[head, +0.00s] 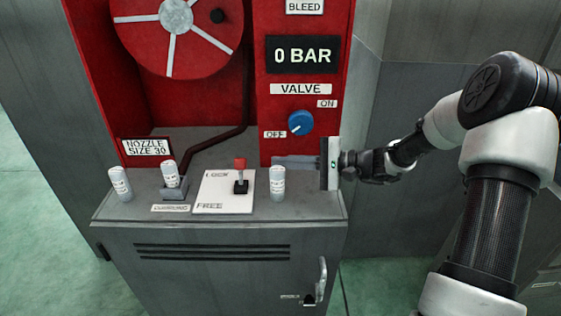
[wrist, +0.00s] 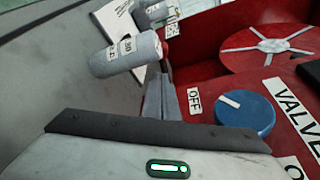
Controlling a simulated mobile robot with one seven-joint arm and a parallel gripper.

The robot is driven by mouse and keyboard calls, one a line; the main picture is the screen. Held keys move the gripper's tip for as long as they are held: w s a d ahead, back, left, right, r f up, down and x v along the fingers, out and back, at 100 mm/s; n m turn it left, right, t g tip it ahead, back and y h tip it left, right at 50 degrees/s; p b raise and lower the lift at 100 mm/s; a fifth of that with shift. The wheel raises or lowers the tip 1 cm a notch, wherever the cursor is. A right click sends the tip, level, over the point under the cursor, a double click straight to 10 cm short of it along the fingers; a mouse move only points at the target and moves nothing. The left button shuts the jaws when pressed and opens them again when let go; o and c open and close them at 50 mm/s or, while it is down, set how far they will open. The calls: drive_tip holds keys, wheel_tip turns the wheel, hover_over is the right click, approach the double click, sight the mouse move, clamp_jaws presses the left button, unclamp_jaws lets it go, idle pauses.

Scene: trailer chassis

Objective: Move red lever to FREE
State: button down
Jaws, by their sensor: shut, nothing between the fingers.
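The red lever (head: 240,164) has a red knob on a short stem in a black base. It stands on a white plate (head: 212,193) marked LOCK at the back and FREE at the front. The knob is toward the LOCK side in the picture; its exact tilt is hard to tell. My gripper (head: 279,161) is right of the lever, apart from it, behind the nearest grey cylinder. Its fingers are shut and empty, pointing left. In the wrist view the fingers (wrist: 167,98) point toward a grey cylinder (wrist: 127,53), which largely hides the lever.
A labelled grey cylinder (head: 278,184) stands between the lever and the counter's right end. Two more cylinders stand left of the plate. The blue valve knob (head: 300,123) and red cabinet wall (head: 262,80) are close behind my gripper. The counter front is clear.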

sight(241, 171)
drive_tip(key=x, duration=0.7)
drive_tip(key=shift+w+a, duration=0.1)
drive_tip(key=shift+a, duration=0.2)
drive_tip(key=shift+f+b, duration=0.1)
drive_tip(key=shift+b, duration=0.25)
drive_tip(key=shift+f+b, duration=0.15)
drive_tip(key=shift+b, duration=0.5)
drive_tip(key=shift+n+b, duration=0.5)
drive_tip(key=shift+b, duration=0.3)
drive_tip(key=shift+s+n+t+y+b, duration=0.35)
drive_tip(key=shift+n+b, duration=0.35)
drive_tip(key=shift+b, duration=0.4)
drive_tip(key=shift+s+r, duration=0.15)
drive_tip(key=shift+r, duration=0.3)
drive_tip(key=shift+s+r, duration=0.25)
drive_tip(key=shift+r, duration=0.1)
